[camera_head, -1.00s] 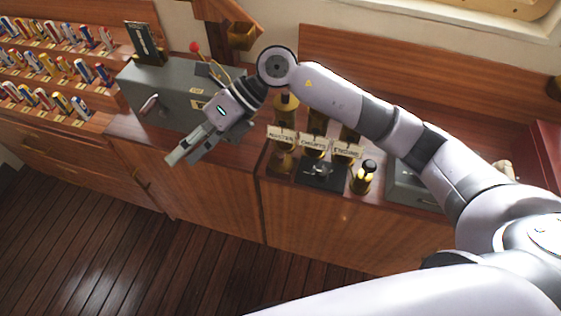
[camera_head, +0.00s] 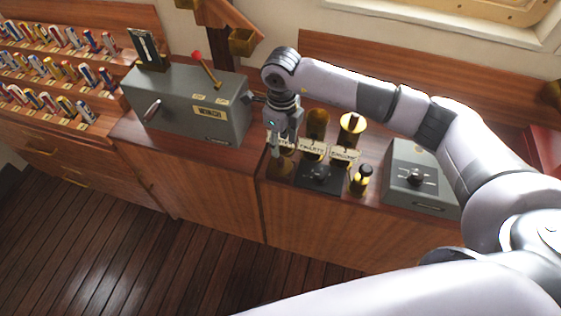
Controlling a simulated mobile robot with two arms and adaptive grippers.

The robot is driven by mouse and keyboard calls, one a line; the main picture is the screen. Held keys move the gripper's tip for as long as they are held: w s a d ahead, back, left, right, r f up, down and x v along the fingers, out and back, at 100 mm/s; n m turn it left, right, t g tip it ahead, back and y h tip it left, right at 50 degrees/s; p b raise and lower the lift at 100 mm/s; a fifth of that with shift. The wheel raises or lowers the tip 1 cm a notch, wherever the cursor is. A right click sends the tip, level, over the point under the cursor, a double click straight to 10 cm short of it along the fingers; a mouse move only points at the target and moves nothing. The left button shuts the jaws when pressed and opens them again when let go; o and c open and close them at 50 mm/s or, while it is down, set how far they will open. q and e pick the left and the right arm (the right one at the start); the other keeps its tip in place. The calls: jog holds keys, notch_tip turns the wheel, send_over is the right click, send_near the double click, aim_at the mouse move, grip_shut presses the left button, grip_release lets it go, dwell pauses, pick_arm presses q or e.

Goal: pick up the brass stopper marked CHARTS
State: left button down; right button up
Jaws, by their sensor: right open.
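The tag that appears to read CHARTS (camera_head: 311,147) is the middle of three pale tags on the counter, in front of a brass tube-like piece (camera_head: 318,122). I cannot tell which brass part is the stopper itself. My right gripper (camera_head: 283,150) is open and points down, just left of the CHARTS tag. It partly covers the leftmost tag and the brass piece (camera_head: 281,166) there. I see nothing between its fingers; contact cannot be told. My left gripper is not in view.
Another brass piece with a bright top (camera_head: 352,124) stands behind the right tag (camera_head: 345,154). A small black-topped brass piece (camera_head: 361,180) stands in front of it, beside a black plate (camera_head: 320,178). Grey boxes (camera_head: 190,108) (camera_head: 420,180) flank the group.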

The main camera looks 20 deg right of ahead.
aim_at(280, 159)
jog(key=shift+f, duration=0.9)
jog(key=shift+s+a+f+p, duration=0.15)
jog(key=shift+f+p, duration=0.4)
jog(key=shift+p, duration=0.05)
notch_tip(280, 159, down, 4)
jog(key=shift+s+a+r+p, duration=0.1)
jog(key=shift+s+r+p, duration=0.1)
jog(key=shift+p, duration=0.65)
jog(key=shift+w+f, duration=0.1)
jog(key=shift+f, duration=0.35)
grip_shut()
